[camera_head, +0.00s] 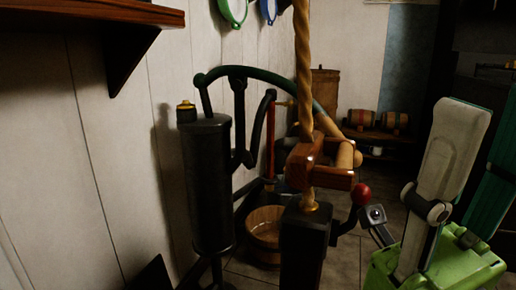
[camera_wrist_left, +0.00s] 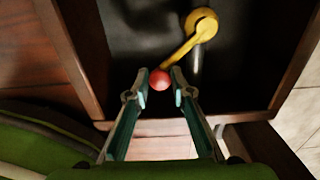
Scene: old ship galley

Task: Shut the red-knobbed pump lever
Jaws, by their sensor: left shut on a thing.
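In the left wrist view, a round red knob (camera_wrist_left: 160,80) sits at the end of a yellow lever (camera_wrist_left: 184,49). The lever slants up and right to a round yellow pivot (camera_wrist_left: 203,22). My left gripper (camera_wrist_left: 160,79) is shut on the red knob, with one fingertip on each side. In the head view, a red ball (camera_head: 361,194) tops a dark curved rod beside a black post (camera_head: 305,245). I cannot tell whether it is the same knob. A black pump cylinder (camera_head: 207,185) with a long curved green handle (camera_head: 270,78) stands left of it.
A wooden-framed dark recess (camera_wrist_left: 135,35) surrounds the lever. A wooden bucket (camera_head: 264,232) stands on the tiled floor. A wooden shelf (camera_head: 90,15) juts out at upper left.

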